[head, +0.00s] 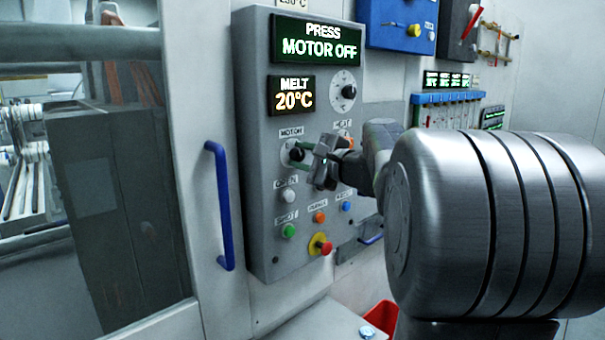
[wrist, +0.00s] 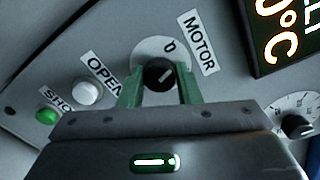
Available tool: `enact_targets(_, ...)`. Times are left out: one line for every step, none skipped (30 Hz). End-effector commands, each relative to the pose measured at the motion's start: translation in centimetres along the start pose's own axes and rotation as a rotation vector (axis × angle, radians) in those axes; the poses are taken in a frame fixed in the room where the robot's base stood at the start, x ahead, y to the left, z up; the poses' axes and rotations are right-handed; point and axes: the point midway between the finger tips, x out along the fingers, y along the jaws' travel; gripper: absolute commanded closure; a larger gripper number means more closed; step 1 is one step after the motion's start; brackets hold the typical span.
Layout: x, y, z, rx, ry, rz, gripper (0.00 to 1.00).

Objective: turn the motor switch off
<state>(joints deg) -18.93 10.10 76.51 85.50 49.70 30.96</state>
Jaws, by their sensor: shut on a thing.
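The motor switch (head: 296,152) is a small black knob on a pale round plate, under the MOTOR label on the grey control panel (head: 262,235). In the wrist view the knob (wrist: 159,73) shows a short light mark slanting up and right; a "0" is printed above it on the plate. My gripper (head: 302,158) is at the switch, its green fingers on either side of the knob. In the wrist view my gripper (wrist: 158,88) is shut on it. The display (head: 319,41) above reads "PRESS MOTOR OFF".
Below the switch are a white OPEN button (head: 289,196), a green button (head: 288,231), an orange button (head: 320,217), a blue button (head: 346,206) and a red emergency knob (head: 326,248). A blue handle (head: 219,205) stands left of the panel. A MELT display (head: 292,95) reads 20°C.

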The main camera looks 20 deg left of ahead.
Motion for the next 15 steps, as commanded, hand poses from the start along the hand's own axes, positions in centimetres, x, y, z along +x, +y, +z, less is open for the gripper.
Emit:
enact_targets(0.02,0.57,-0.19,-0.040,-0.001,0.000,0.92)
enact_targets(0.01,0.55,-0.19,-0.063,0.000,0.001,0.92)
enact_targets(0.01,0.54,-0.18,-0.090,0.001,0.001,0.92)
enact_targets(0.01,0.53,-0.18,-0.111,0.001,0.001,0.92)
enact_targets(0.01,0.50,-0.18,-0.131,0.002,0.002,0.92)
enact_targets(0.01,0.47,-0.17,-0.154,0.003,0.002,0.92)
enact_targets(0.02,0.46,-0.16,-0.171,0.003,0.002,0.92)
enact_targets(0.02,0.45,-0.16,-0.187,0.004,0.002,0.92)
enact_targets(0.02,0.43,-0.16,-0.206,0.005,0.003,0.92)
enact_targets(0.02,0.41,-0.15,-0.219,0.005,0.003,0.92)
enact_targets(0.02,0.38,-0.14,-0.232,0.005,0.003,0.92)
enact_targets(0.02,0.34,-0.11,-0.246,0.006,0.003,0.92)
enact_targets(0.03,0.32,-0.10,-0.255,0.006,0.003,0.92)
enact_targets(0.03,0.31,-0.09,-0.263,0.006,0.004,0.92)
enact_targets(0.03,0.30,-0.09,-0.273,0.006,0.004,0.92)
